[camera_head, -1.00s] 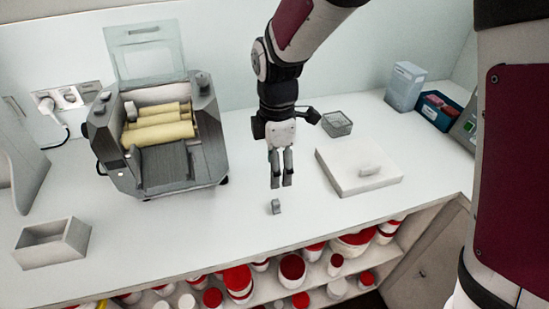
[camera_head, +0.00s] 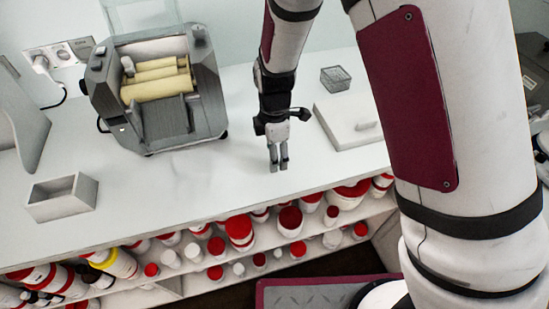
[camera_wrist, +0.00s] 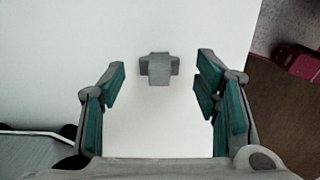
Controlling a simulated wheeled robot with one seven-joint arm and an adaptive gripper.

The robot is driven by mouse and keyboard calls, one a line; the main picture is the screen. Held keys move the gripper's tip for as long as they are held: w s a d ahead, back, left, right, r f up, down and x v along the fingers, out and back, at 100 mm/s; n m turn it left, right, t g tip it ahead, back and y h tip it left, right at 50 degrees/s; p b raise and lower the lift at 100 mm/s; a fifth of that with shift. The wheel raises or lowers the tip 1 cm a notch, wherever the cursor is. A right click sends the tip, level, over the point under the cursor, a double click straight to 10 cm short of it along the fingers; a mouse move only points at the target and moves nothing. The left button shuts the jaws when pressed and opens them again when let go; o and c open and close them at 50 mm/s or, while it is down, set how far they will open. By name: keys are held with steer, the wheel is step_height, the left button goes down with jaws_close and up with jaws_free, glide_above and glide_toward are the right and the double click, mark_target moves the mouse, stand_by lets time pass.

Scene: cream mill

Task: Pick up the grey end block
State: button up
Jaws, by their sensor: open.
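The grey end block (camera_wrist: 159,69) stands on the white counter in the wrist view. It is a small block with a short stub on each side. My gripper (camera_wrist: 160,85) is open, with its green-padded fingers spread to the left and right of the block and clear space on both sides. The block appears between the fingertips, towards the upper part of that view. In the head view, my gripper (camera_head: 278,166) points down close to the counter near its front edge. The block cannot be made out there and seems hidden by the fingers.
A grey mill with cream rollers (camera_head: 157,90) stands at the back left. An open grey box (camera_head: 62,198) is at the front left. A white slab (camera_head: 345,124) and a small wire-like basket (camera_head: 335,78) are to the right. Shelves of red-lidded jars (camera_head: 240,230) lie below the counter edge.

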steer(key=shift+f, duration=0.95)
steer(key=c, duration=1.2)
steer(key=shift+o, duration=0.2)
steer(key=shift+r, duration=0.1)
